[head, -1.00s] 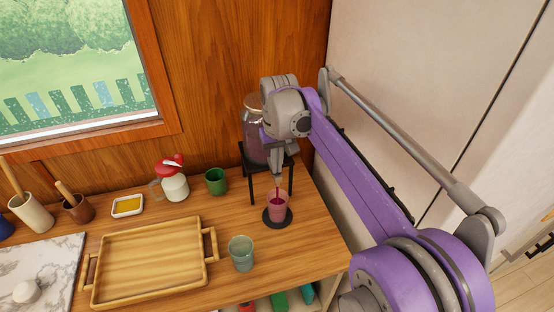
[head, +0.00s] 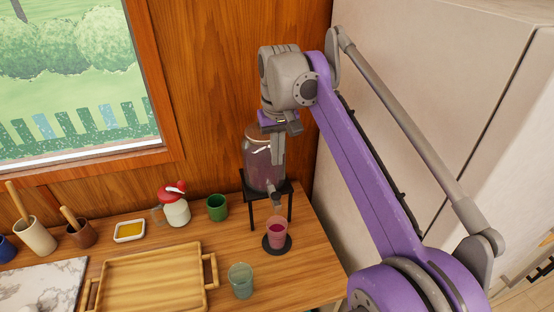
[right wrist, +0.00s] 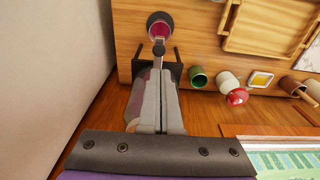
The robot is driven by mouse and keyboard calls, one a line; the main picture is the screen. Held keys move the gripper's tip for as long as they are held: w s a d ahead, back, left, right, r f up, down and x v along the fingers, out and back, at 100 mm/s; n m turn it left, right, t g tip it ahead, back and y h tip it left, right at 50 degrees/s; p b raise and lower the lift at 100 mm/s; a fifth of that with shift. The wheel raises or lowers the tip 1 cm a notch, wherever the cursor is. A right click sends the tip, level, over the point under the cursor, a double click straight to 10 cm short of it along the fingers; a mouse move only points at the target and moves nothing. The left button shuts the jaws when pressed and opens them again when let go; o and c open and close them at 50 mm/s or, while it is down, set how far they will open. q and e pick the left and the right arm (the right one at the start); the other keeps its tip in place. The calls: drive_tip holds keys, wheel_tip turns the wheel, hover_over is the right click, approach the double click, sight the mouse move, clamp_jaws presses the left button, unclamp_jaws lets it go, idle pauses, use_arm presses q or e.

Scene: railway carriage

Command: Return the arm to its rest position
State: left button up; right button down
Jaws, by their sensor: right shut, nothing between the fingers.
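My right gripper (head: 278,152) is shut and empty, pointing down in front of the glass drink dispenser (head: 258,170). Its closed fingers also show in the right wrist view (right wrist: 157,100), covering part of the dispenser. My purple right arm comes in from the right of the head view. The dispenser stands on a black stand (head: 253,194) with its tap below the gripper. A cup of dark red drink (head: 277,232) sits on a round black coaster (head: 288,246) under the tap; it also shows in the right wrist view (right wrist: 159,29). My left gripper is not in view.
A wooden tray (head: 207,294), a bluish glass (head: 241,281), a green cup (head: 216,207) and a red-topped jug (head: 175,207) stand on the counter left of the dispenser. A wood wall and window are behind; a pale cabinet (head: 440,60) is at right.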

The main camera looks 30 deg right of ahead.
drive_tip(key=shift+s, duration=0.1)
idle(0.3)
drive_tip(key=s+a+f+n+t, duration=0.1)
drive_tip(key=s+a+f+t, duration=0.1)
drive_tip(key=s+a+f, duration=0.3)
drive_tip(key=s+a+f+n+t, duration=0.1)
drive_tip(key=s+a+f+t, duration=0.2)
drive_tip(key=s+f, duration=1)
wheel_tip(320, 180, down, 5)
drive_tip(key=a, duration=0.2)
drive_tip(key=shift+a+n, duration=0.3)
drive_tip(key=shift+a, duration=0.05)
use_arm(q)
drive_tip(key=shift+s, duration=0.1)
